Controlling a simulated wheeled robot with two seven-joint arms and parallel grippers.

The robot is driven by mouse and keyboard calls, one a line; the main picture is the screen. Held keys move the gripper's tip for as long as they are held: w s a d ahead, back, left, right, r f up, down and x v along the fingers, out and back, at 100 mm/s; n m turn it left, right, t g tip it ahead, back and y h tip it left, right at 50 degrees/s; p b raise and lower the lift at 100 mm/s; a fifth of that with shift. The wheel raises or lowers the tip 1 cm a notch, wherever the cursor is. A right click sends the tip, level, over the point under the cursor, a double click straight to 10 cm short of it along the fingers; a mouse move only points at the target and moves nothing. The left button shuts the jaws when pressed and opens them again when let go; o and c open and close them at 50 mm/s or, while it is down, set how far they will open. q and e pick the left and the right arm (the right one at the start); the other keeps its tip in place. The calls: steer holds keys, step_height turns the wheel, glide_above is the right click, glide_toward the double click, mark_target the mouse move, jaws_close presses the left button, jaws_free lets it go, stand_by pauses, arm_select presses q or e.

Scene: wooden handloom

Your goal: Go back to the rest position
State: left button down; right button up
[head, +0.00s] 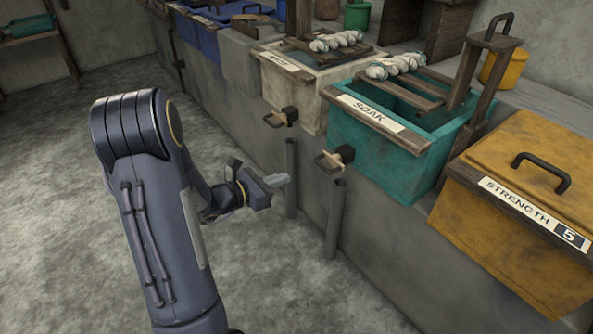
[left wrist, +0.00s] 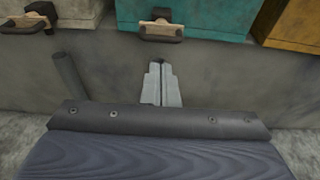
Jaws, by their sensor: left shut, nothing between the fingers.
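My left gripper (head: 277,182) reaches in from the left in the head view and hangs over the floor in front of the vats. In the left wrist view its two grey fingers (left wrist: 162,86) lie together with nothing between them. It is apart from the wooden tap handle (head: 329,160) on the teal SOAK vat (head: 384,152), which is above and to its right. That handle also shows in the left wrist view (left wrist: 160,29), beyond the fingertips. My right gripper is in neither view.
A cream vat (head: 300,98) with its own tap (head: 281,117) stands left of the teal one. A yellow STRENGTH 5 box (head: 537,167) is at right. Two grey pipes (head: 335,218) stand upright before the bench wall. Open concrete floor (head: 50,200) lies at left.

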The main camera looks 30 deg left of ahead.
arm_select(q)
steer(key=s+d+r+m+g+h, duration=0.55)
steer(key=s+d+r+m, duration=0.45)
steer(key=d+m, duration=0.35)
steer(key=s+d+f+m+g+y, duration=0.1)
steer(key=s+f+m+g+y, duration=0.25)
steer(key=s+m+y, duration=0.85)
step_height(320, 180, up, 33)
steer(key=s+m+h+p, duration=0.2)
steer(key=m+h+p, duration=0.2)
steer(key=p, duration=2.9)
steer(key=shift+s+r, duration=0.15)
steer(key=shift+s, duration=0.15)
